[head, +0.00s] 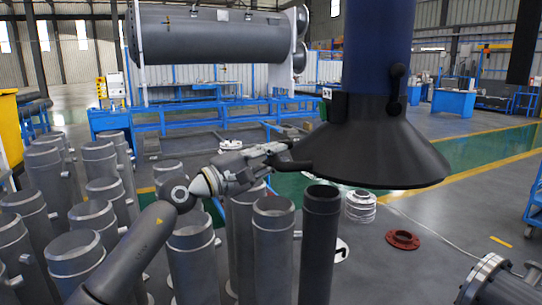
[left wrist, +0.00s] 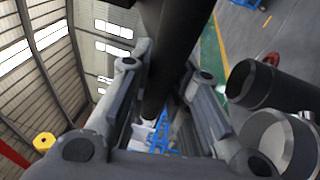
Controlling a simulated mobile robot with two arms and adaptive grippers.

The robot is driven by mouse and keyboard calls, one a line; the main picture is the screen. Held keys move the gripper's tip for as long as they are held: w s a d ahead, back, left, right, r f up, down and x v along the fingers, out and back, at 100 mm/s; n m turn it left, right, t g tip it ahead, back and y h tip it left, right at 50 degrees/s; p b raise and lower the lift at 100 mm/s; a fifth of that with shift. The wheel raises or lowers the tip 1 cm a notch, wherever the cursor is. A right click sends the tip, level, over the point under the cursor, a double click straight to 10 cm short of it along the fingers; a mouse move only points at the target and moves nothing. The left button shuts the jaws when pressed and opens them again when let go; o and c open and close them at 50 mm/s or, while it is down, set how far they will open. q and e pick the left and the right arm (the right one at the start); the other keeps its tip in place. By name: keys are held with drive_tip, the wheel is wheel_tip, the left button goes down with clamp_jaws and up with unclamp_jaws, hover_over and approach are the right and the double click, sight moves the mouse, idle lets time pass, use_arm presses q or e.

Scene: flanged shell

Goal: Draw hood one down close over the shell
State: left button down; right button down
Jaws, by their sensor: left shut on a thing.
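Hood one is a wide black cone (head: 375,155) on a thick dark blue duct (head: 377,50), hanging at centre right in the head view. A jointed black fitting sits on the duct's right side. My left gripper (head: 292,158) reaches the hood's left rim and is shut on a dark part there; the exact contact is hard to see. In the left wrist view a dark bar-like part (left wrist: 165,55) runs between the fingers. A grey flanged shell (head: 497,283) shows at the bottom right corner, cut off by the frame and apart from the hood. My right gripper is not in view.
Several upright grey pipes (head: 273,225) crowd the left and centre; a darker pipe (head: 321,205) stands below the hood. A red flange (head: 402,240) and a white coil (head: 362,206) lie on the floor. Floor between them and the flanged shell looks mostly clear.

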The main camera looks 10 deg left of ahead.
use_arm(q)
drive_tip(key=c, duration=1.3)
unclamp_jaws()
drive_tip(key=v, duration=1.2)
drive_tip(key=shift+f, duration=0.1)
